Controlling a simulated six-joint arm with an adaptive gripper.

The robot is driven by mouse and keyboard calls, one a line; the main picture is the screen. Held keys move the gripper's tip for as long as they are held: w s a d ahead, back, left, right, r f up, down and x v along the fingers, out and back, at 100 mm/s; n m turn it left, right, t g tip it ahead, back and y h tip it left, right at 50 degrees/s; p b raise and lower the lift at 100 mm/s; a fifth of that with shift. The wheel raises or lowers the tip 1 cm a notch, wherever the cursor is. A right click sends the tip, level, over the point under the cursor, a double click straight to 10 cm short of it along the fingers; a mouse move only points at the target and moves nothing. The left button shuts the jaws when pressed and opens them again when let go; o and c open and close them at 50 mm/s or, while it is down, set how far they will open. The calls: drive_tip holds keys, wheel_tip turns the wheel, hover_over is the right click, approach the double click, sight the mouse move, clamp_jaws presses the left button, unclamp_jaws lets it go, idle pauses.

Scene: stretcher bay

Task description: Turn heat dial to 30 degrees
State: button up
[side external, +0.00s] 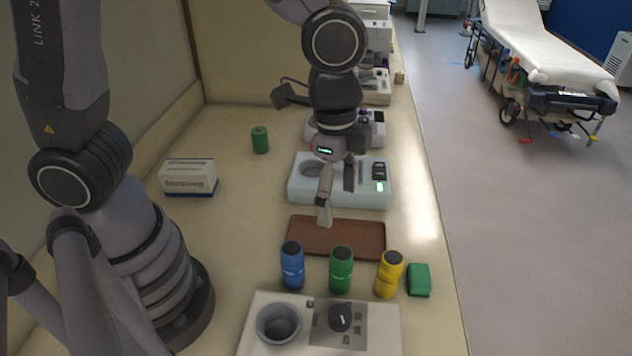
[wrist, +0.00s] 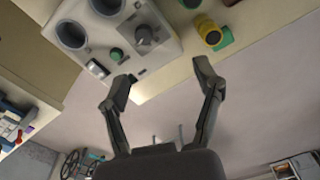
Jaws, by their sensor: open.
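The heat dial (side external: 341,317) is a dark round knob on a grey marked panel of the white heater unit (side external: 260,345) in the front. It has a short white pointer line; numbers are printed around it, but the exact setting is too small to read. The dial also shows in the wrist view (wrist: 146,37), near the top and beyond my fingers. My gripper (side external: 338,191) is open and empty, above the area between the brown mat and the pale-blue device. It is well behind the dial and touches nothing I can see. In the wrist view, both fingers (wrist: 166,82) are spread apart.
Blue (side external: 292,266), green (side external: 341,270) and yellow (side external: 389,274) bottles stand between the brown mat (side external: 337,238) and heater unit. A green block (side external: 419,280) lies right of them. A pale-blue device (side external: 340,196) and a white box (side external: 188,178) stand farther back.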

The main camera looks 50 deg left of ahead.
sight(340, 312)
drive_tip(key=d+f+m, duration=0.1)
drive_tip(key=f, duration=0.5)
drive_tip(key=s+d+f, duration=0.1)
drive_tip(key=d+f, duration=0.1)
drive_tip(key=f, duration=0.4)
drive_tip(key=s+d+f+m, duration=0.1)
drive_tip(key=f, duration=0.6)
drive_tip(key=shift+s+d+m+g+y, duration=0.2)
drive_tip(key=shift+m+g+y, duration=0.1)
drive_tip(key=shift+y, duration=0.1)
drive_tip(key=c, duration=1.2)
